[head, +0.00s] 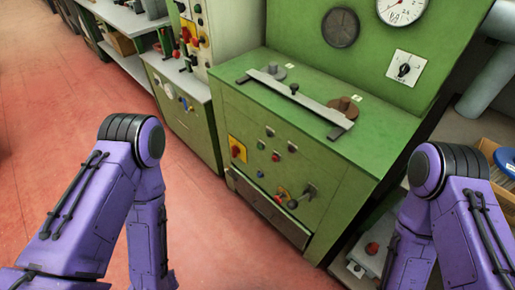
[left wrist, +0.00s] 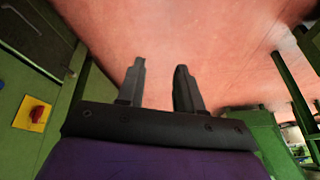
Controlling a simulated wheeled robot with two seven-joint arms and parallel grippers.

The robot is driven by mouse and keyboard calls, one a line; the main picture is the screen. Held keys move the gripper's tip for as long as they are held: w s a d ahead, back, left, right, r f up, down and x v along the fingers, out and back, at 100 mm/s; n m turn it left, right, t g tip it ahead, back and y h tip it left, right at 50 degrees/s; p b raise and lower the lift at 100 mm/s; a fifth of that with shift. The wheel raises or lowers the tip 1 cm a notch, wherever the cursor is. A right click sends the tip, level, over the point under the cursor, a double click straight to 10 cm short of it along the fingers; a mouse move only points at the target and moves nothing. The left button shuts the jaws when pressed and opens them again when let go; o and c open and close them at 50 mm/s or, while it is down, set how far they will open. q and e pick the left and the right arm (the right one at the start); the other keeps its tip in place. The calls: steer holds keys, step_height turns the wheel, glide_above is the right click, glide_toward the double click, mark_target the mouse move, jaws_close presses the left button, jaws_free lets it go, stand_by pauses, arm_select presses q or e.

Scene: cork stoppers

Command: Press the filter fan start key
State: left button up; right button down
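A green machine cabinet (head: 330,160) stands ahead in the head view. Its front panel carries a red rotary knob on a yellow plate (head: 237,149), several small buttons, a blue button (head: 260,174), a red button (head: 276,156) and dark levers. I cannot tell which control is the filter fan start key; any labels are too small to read. My left gripper (left wrist: 159,84) shows in the left wrist view, fingers apart, nothing between them, over the red floor. A red knob on a yellow plate (left wrist: 36,113) is left of it there. My right gripper is out of view.
A long grey bar (head: 292,95) and a brown round part (head: 343,106) lie on the cabinet top. A box with a red button (head: 372,248) sits low at right. Another green cabinet (head: 187,110) stands to the left. Red floor (head: 60,110) at left is clear.

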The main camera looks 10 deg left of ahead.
arm_select(q)
jaws_close()
stand_by(1.4)
